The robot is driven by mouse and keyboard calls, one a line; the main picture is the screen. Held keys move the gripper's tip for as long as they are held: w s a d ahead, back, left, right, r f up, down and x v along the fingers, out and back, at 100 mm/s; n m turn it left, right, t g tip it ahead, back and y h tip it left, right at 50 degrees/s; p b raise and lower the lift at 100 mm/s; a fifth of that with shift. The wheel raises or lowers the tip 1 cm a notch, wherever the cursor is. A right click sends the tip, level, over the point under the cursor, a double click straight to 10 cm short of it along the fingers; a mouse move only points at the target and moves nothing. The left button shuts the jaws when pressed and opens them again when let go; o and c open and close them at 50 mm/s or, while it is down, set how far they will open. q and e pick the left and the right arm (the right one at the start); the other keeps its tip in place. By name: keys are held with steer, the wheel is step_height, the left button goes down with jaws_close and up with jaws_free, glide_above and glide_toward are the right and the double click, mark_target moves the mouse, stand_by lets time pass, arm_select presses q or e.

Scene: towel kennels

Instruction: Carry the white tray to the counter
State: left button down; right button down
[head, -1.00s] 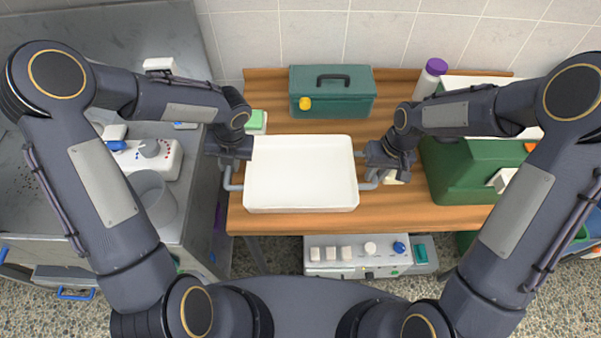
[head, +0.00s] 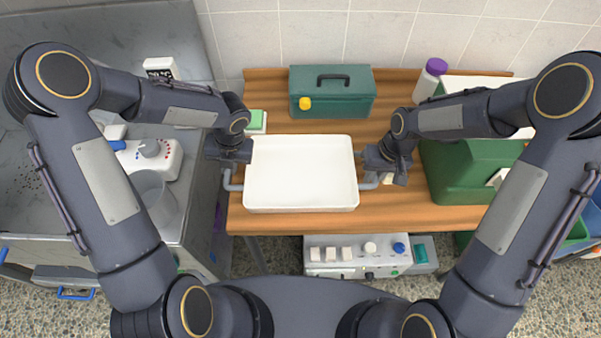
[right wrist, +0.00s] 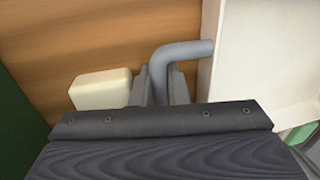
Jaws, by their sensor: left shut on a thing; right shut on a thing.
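The white tray (head: 301,172) is empty and level at the wooden table, with a grey handle on each side. My left gripper (head: 233,172) is shut on its left handle. My right gripper (head: 374,174) is shut on its right handle; the right wrist view shows the fingers (right wrist: 165,88) around the grey bent handle (right wrist: 185,52), beside the tray's wall (right wrist: 212,60). I cannot tell whether the tray touches the table. The grey metal counter (head: 75,40) is at the left.
On the wooden table (head: 290,222) stand a teal toolbox (head: 331,95), a purple-capped bottle (head: 430,80), a green container (head: 465,170) and a pale block (right wrist: 100,88).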

arm_select(q)
steer(key=shift+r, duration=0.1)
arm_select(e)
steer(key=shift+r, duration=0.1)
